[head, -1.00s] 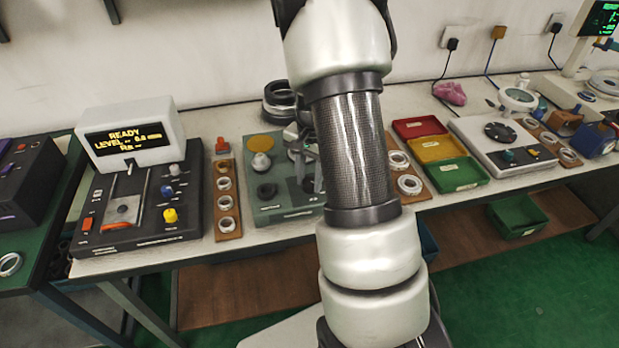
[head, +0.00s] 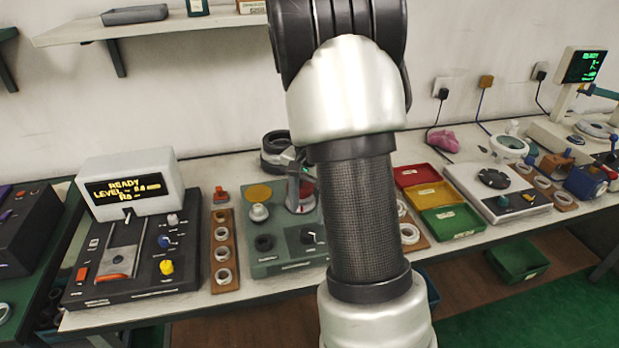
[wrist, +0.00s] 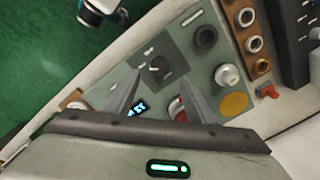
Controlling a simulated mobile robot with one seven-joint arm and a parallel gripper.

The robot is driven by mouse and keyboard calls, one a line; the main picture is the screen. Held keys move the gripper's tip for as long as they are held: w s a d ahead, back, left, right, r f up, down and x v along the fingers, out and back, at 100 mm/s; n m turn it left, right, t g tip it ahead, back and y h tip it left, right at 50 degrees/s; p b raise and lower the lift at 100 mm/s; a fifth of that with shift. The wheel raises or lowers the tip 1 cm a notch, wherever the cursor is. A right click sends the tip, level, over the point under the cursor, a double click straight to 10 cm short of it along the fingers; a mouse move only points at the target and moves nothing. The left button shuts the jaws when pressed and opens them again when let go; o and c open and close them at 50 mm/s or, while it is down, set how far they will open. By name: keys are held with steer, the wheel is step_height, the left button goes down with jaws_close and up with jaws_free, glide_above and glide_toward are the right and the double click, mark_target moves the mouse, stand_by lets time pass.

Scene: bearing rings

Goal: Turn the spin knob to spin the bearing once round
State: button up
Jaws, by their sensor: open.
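The green bearing tester (head: 284,266) stands on the bench, left of my arm in the head view. The spin knob (wrist: 157,67), a black dial with a pale pointer mark, sits on a dark square panel (wrist: 175,62) of the tester in the wrist view. It also shows in the head view (head: 307,236). My gripper (wrist: 161,80) is open and empty, its two fingers spread above the tester, with the knob between and just beyond the tips in the picture. A red and silver part (wrist: 177,108), perhaps the bearing, is partly hidden behind the right finger.
On the tester are a black ring (wrist: 205,37), a pale rounded post (wrist: 227,75), a yellow disc (wrist: 234,103) and a small lit display (wrist: 138,107). A wooden ring rack (head: 224,282) stands left. Red, yellow and green trays (head: 452,221) lie to the right.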

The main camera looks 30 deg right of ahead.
step_height(320, 180, up, 10)
steer(key=shift+s+f+p, duration=0.2)
steer(key=shift+f+p, duration=0.05)
steer(key=shift+p, duration=0.15)
steer(key=shift+d, duration=0.1)
steer(key=s+a+r+n+t+p, duration=0.1)
steer(key=s+a+r+n+p, duration=0.1)
steer(key=s+a+r+n, duration=0.3)
steer(key=s+a+r+t+p, duration=0.1)
steer(key=s+a+r+p, duration=0.2)
steer(key=r, duration=0.5)
steer(key=s+a+r+n+t+p, duration=0.1)
steer(key=s+a+r+n, duration=0.1)
steer(key=s, duration=0.3)
steer(key=s+a+r+n+t+p, duration=0.1)
steer(key=s+a+r+n+t, duration=0.1)
steer(key=s+a+r+n, duration=0.1)
steer(key=shift+s+a+n+p, duration=0.35)
steer(key=shift+s+a+n, duration=0.65)
steer(key=shift+s, duration=0.8)
steer(key=shift+a, duration=0.15)
